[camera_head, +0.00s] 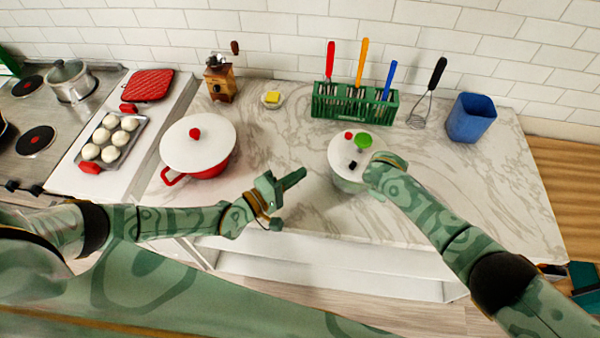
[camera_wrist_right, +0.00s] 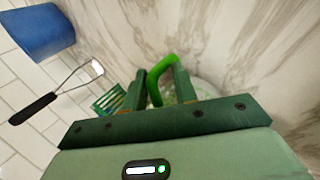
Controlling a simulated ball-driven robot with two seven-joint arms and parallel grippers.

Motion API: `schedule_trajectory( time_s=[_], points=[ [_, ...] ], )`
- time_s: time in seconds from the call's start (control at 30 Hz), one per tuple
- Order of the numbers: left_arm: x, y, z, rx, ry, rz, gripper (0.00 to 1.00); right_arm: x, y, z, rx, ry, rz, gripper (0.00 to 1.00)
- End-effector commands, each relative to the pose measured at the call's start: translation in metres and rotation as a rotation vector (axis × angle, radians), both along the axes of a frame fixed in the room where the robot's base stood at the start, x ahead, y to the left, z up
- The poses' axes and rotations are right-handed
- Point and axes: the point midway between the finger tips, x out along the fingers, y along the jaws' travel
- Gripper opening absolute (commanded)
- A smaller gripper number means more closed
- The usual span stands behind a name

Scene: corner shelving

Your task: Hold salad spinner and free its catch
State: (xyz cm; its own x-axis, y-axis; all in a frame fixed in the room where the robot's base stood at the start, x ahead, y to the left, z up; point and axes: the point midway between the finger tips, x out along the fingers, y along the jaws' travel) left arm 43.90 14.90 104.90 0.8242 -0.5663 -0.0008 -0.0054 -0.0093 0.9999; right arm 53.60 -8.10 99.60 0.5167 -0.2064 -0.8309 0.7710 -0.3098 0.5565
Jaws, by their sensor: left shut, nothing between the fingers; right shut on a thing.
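The salad spinner (camera_head: 345,172) stands upright on the marble counter, with a white lid. A red button (camera_head: 348,135), a green knob (camera_head: 364,140) and a small black catch (camera_head: 352,165) show on the lid. My right gripper (camera_head: 374,168) is at the spinner's right side. In the right wrist view its fingers (camera_wrist_right: 160,88) are shut on a bright green handle (camera_wrist_right: 162,66); the spinner body is mostly hidden there. My left gripper (camera_head: 300,175) is shut and empty, left of the spinner and apart from it, its fingertips pointing toward it.
A red pot with white lid (camera_head: 198,143) stands left of my left gripper. A green rack (camera_head: 350,105) with utensils stands behind the spinner. A whisk (camera_head: 428,90) and a blue container (camera_head: 470,118) are at the back right. The counter right of my right arm is clear.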

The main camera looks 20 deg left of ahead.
Motion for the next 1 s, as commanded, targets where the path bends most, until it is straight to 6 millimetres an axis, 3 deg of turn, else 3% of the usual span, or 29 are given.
schedule_trajectory(
  time_s=[0.17, 0.2, 0.27, 0.3, 0.67, 0.83, 1.0],
  points=[
    [0.0, 0.0, -0.001, 0.0, 0.0, 0.0, 0.0, -0.002, 0.0, -0.002, -0.001, 0.005, 0.0, 0.03],
    [0.0, 0.0, -0.001, 0.0, 0.0, 0.0, 0.0, -0.002, 0.0, -0.002, -0.001, 0.005, 0.0, 0.34],
    [0.0, 0.0, -0.001, 0.0, 0.0, 0.0, 0.0, -0.002, 0.0, -0.002, -0.001, 0.004, 0.0, 0.51],
    [0.0, 0.0, -0.001, 0.0, 0.0, 0.0, 0.0, -0.001, 0.0, -0.002, -0.001, 0.004, 0.0, 0.54],
    [0.0, 0.0, 0.0, 0.0, 0.001, 0.0, 0.0, -0.004, 0.002, 0.003, 0.001, 0.003, 0.001, 0.54],
    [0.0, 0.0, 0.0, 0.0, 0.001, 0.0, 0.0, -0.015, 0.007, 0.021, 0.003, 0.002, 0.002, 0.54],
    [0.0, 0.0, 0.0, 0.0, 0.001, 0.0, 0.0, -0.034, 0.014, 0.052, 0.004, 0.003, 0.002, 0.54]
  ],
)
